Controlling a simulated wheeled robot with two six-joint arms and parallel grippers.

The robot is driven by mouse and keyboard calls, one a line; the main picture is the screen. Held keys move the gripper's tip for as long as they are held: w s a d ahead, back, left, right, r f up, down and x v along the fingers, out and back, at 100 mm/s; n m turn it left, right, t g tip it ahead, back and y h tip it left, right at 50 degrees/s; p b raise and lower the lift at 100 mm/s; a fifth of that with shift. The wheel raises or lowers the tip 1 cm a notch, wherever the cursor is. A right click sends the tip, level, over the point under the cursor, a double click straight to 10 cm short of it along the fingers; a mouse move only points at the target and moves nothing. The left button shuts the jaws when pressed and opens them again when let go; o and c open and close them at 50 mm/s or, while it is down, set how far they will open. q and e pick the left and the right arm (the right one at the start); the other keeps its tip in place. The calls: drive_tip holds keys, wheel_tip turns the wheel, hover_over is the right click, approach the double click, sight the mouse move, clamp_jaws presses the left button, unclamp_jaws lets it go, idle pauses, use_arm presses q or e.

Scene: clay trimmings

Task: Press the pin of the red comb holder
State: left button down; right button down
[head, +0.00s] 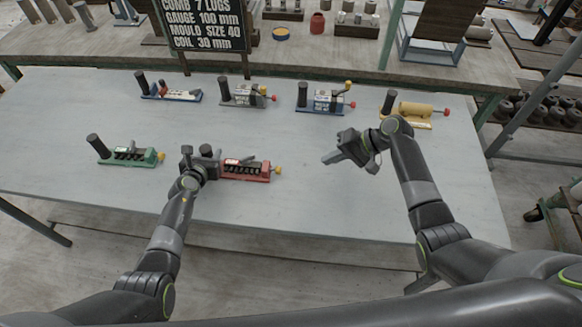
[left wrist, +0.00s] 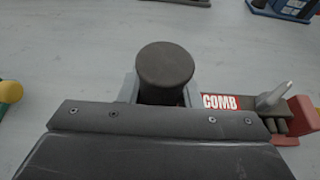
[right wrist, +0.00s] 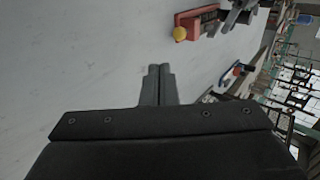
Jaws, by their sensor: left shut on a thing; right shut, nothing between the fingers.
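The red comb holder (head: 245,175) lies on the grey table, with a yellow knob (head: 277,170) at its right end and a black upright handle at its left. My left gripper (head: 203,160) is shut on that handle, whose round top (left wrist: 165,65) shows between the fingers in the left wrist view. A "COMB" label (left wrist: 221,102) and a pale lever (left wrist: 273,96) show beside it. My right gripper (head: 333,158) is shut and empty above the table, right of the holder and apart from it. In the right wrist view the yellow knob (right wrist: 180,33) is beyond its fingertips (right wrist: 158,85).
A green holder (head: 127,155) stands to the left. A blue holder (head: 170,94), a grey one (head: 246,97), another blue one (head: 322,104) and a yellow one (head: 412,109) line the back. A black sign (head: 205,25) stands behind. The table between knob and right gripper is clear.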

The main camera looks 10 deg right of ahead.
sight(278, 171)
drive_tip(key=x, duration=0.9)
drive_tip(key=shift+w+a+f, duration=0.1)
drive_tip(key=shift+f, duration=0.05)
drive_tip(key=a, duration=0.3)
drive_tip(key=shift+w+a+f, duration=0.1)
drive_tip(key=shift+w+f, duration=0.1)
drive_tip(key=shift+w, duration=0.15)
drive_tip(key=shift+w+a, duration=0.1)
drive_tip(key=shift+a, duration=0.45)
drive_tip(key=shift+w+a, duration=0.2)
drive_tip(key=shift+a, duration=0.7)
